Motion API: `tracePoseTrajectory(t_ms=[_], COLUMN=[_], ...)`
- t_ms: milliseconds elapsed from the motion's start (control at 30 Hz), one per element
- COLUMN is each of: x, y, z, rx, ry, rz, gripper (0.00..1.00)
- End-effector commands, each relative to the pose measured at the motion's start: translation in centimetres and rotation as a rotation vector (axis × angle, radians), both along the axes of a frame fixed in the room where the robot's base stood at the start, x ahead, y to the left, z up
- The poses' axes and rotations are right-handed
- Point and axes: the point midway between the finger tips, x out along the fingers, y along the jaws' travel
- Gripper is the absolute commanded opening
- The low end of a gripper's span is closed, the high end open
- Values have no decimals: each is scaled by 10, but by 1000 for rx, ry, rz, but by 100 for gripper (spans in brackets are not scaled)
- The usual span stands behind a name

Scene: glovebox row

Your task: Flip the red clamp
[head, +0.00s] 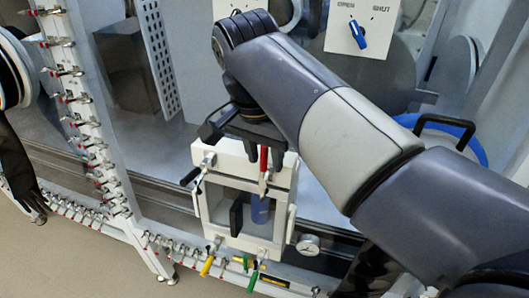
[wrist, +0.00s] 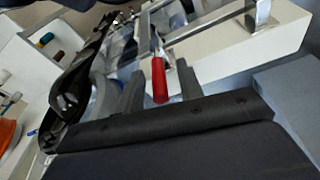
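The red clamp (head: 263,162) is on the upper front of a small white box-like frame in the head view, its red handle upright. In the wrist view the red handle (wrist: 159,80) lies between the two fingers of my gripper (wrist: 160,88), with a gap on each side. My gripper is open. In the head view my gripper (head: 243,132) is over the top of the white frame (head: 232,170), just above the red clamp, and its body hides part of the top. I cannot tell whether a finger touches the clamp.
A black-handled clamp (head: 193,176) sits left of the red one. Yellow (head: 207,266) and green (head: 253,281) handles are below. A blue cylinder (head: 260,209) shows inside the frame, and a gauge (head: 308,244) is at right. A panel with a blue knob (head: 358,34) is behind my arm.

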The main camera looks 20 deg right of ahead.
Motion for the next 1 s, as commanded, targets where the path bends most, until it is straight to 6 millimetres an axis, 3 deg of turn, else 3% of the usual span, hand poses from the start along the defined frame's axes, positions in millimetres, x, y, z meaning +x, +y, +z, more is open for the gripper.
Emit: tracePoseTrajectory(t_ms=[333,700,1000], x=[0,-6,-9], y=[2,11,15], z=[11,75,104], rx=[0,1,0], ry=[-5,-4,0], rz=[1,2,0], gripper=[35,35,35])
